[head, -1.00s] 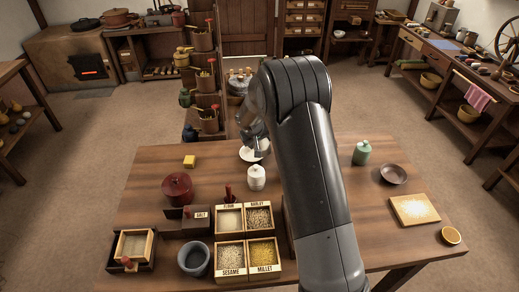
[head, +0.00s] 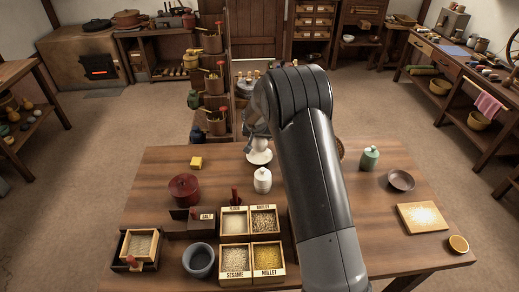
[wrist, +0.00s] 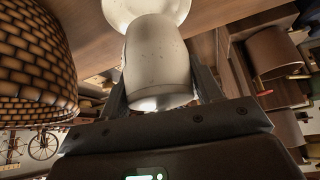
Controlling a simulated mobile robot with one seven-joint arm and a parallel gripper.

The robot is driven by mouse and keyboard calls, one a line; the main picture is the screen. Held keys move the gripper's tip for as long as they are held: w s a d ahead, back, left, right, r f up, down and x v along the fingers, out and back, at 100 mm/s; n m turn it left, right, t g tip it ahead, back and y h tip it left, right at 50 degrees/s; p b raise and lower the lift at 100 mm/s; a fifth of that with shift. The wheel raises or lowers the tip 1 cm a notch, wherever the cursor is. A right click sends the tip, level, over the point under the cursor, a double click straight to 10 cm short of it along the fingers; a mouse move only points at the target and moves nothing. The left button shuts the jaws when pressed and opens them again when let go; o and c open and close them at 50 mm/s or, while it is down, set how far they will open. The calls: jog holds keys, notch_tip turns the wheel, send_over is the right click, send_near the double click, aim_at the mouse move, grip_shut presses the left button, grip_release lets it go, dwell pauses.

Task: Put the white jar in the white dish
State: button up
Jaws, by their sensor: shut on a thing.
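My gripper (head: 257,130) is over the far edge of the table, partly hidden by my arm. It is shut on a plain white vessel (wrist: 158,60), a jar or cup, which also shows in the head view (head: 260,143). The white dish (head: 259,158) lies just below the vessel, and its pale round shape shows in the wrist view (wrist: 140,8). Whether the vessel touches the dish I cannot tell. A white lidded jar (head: 262,180) stands upright on the table, nearer to me than the dish and apart from the gripper.
A red pot (head: 184,187) and a yellow block (head: 197,163) are left of the dish. Grain boxes (head: 252,258) stand in front. A green jar (head: 369,158) and brown bowl (head: 401,180) are to the right. A woven basket (wrist: 35,60) is close beside my gripper in the wrist view.

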aim_at(259, 147)
jog(key=shift+f, duration=2.75)
jog(key=shift+f, duration=0.15)
jog(key=o, duration=1.3)
jog(key=shift+o, duration=0.2)
